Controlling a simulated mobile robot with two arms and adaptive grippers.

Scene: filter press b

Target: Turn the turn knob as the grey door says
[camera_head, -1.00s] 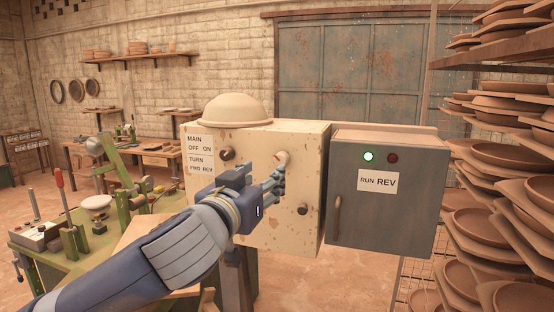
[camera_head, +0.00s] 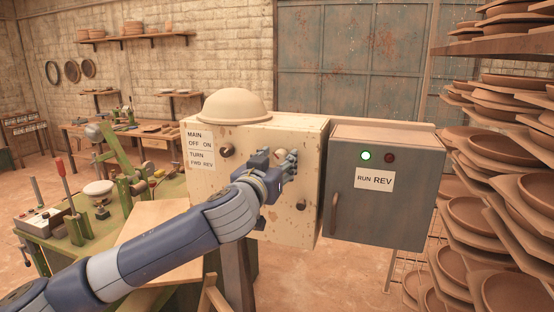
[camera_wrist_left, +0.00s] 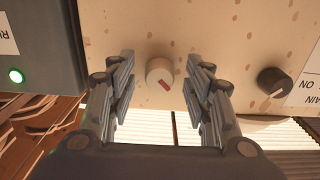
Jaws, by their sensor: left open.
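The cream control box (camera_head: 262,220) carries a label panel (camera_head: 200,150) reading MAIN OFF ON and TURN FWD REV. Beside it, the grey door (camera_head: 380,215) has a white sign (camera_head: 374,180) reading RUN REV, with REV larger. In the left wrist view that pale knob (camera_wrist_left: 160,71), with a red mark slanting to the lower right, sits between the open fingers (camera_wrist_left: 162,64), apparently apart from both. My right gripper is not in view.
A dark knob (camera_head: 227,151) is at the box's upper left, and a brown one (camera_head: 301,204) at its lower right. The door has a lit green lamp (camera_head: 366,155), a dark red lamp (camera_head: 389,157) and a handle (camera_head: 334,213). A pottery rack (camera_head: 500,130) stands right.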

